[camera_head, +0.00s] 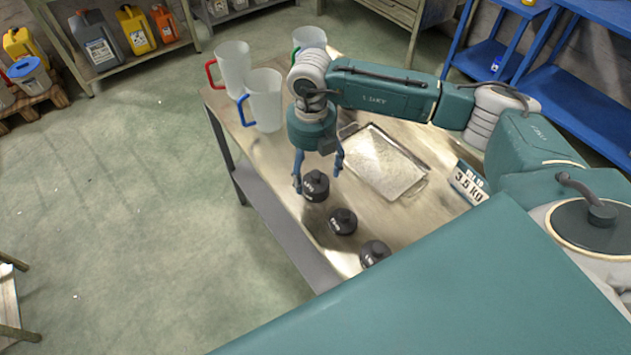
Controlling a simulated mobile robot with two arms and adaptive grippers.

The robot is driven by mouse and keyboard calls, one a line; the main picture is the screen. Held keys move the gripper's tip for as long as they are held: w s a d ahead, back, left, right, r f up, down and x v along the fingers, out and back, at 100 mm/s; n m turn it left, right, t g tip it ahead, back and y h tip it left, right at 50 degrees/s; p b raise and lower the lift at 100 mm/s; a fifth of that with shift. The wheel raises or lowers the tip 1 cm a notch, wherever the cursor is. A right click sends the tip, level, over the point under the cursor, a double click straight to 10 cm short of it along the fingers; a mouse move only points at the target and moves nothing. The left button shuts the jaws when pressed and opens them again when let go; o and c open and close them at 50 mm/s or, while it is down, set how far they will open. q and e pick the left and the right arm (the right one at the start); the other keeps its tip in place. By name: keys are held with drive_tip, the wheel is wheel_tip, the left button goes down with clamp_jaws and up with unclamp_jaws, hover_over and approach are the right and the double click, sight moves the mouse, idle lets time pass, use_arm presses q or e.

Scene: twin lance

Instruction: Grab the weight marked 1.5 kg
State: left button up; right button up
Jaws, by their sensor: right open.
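Three dark round weights with knobs on top stand in a row along the left edge of the metal table (300,250). They are a far weight (317,189), a middle weight (343,222) and a near weight (374,253). Each has small pale markings, too small to read for sure. My right gripper (318,177) points down at the far weight, its blue fingers open, one to each side of the knob. I cannot tell whether they touch it. My left gripper is not in view.
A metal tray (384,162) lies right of the weights. A sign reading 3.5 KG (468,183) stands at the right. Clear jugs with red (233,66), blue (264,99) and green (309,39) handles stand at the far end. The floor at left is mostly clear.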

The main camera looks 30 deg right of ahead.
sight(315, 182)
drive_tip(key=shift+f, duration=0.45)
drive_tip(key=shift+d+f, duration=0.1)
drive_tip(key=shift+f, duration=0.2)
drive_tip(key=f, duration=0.1)
drive_tip(key=f+p, duration=0.1)
drive_tip(key=f, duration=0.1)
drive_tip(key=f+p, duration=0.1)
drive_tip(key=shift+s+d+f, duration=0.1)
drive_tip(key=shift+d+f, duration=0.1)
drive_tip(key=shift+d, duration=0.1)
drive_tip(key=shift+f, duration=0.3)
drive_tip(key=c, duration=1.9)
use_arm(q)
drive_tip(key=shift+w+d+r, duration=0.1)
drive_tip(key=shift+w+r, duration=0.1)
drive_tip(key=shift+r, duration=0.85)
use_arm(e)
drive_tip(key=shift+w+r, duration=0.15)
drive_tip(key=shift+w, duration=0.1)
clamp_jaws()
drive_tip(key=shift+r, duration=0.15)
